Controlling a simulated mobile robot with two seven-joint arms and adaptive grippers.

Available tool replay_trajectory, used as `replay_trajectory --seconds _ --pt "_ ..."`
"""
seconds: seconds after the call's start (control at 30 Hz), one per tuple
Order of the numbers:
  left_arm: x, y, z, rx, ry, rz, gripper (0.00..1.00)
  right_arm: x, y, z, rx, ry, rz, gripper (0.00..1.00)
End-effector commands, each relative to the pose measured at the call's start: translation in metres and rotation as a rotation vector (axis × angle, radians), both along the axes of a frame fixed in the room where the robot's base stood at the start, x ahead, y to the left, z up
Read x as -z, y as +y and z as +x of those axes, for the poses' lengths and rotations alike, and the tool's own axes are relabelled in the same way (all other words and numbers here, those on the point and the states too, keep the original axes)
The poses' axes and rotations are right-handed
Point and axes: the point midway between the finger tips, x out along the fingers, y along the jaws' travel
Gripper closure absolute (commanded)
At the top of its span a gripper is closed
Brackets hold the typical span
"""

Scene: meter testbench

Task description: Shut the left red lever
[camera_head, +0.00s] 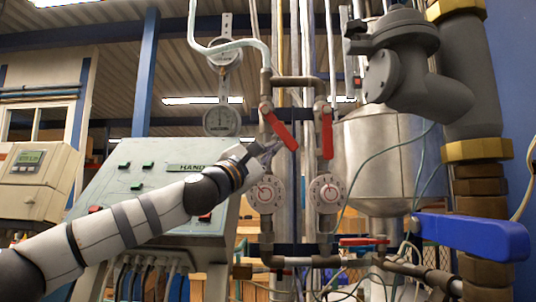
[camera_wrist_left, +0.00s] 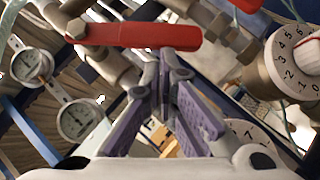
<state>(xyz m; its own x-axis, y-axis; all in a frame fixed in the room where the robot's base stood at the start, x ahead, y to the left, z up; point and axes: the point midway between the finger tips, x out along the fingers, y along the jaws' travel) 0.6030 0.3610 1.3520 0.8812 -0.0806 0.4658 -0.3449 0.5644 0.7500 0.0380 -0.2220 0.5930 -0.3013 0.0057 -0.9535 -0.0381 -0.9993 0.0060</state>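The left red lever (camera_head: 279,129) sits on the left upright pipe and slants from upper left to lower right in the head view. In the left wrist view the red lever (camera_wrist_left: 145,35) lies nearly level across the top, just beyond the fingertips. My left gripper (camera_head: 273,152) is close to the lever's lower end. Whether a fingertip touches the lever I cannot tell. My right gripper is in neither view.
A second red lever (camera_head: 327,136) hangs vertical on the right pipe. Numbered dials (camera_head: 265,193) (camera_head: 327,193) sit below both levers. Round gauges (camera_head: 221,121) are at left. A sloped control panel (camera_head: 130,185) stands behind my arm. A big blue handle (camera_head: 470,235) juts out at right.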

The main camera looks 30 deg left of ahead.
Motion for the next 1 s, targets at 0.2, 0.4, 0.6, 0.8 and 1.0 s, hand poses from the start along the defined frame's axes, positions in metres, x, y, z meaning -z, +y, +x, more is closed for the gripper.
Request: replay_trajectory --seconds 0.2,0.4,0.6,0.8,1.0 --pt "0.0 -0.008 0.004 0.003 -0.012 -0.015 1.0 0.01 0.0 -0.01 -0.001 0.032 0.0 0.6" --pt "-0.005 -0.018 0.009 0.006 -0.013 -0.014 1.0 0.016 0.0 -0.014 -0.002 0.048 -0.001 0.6" --pt "-0.011 -0.028 0.014 0.005 -0.014 -0.013 1.0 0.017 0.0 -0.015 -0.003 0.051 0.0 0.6" --pt "-0.016 -0.035 0.019 0.004 -0.014 -0.014 1.0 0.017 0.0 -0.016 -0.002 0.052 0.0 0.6" --pt "-0.02 -0.039 0.021 0.004 -0.014 -0.015 1.0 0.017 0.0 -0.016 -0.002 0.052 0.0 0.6"
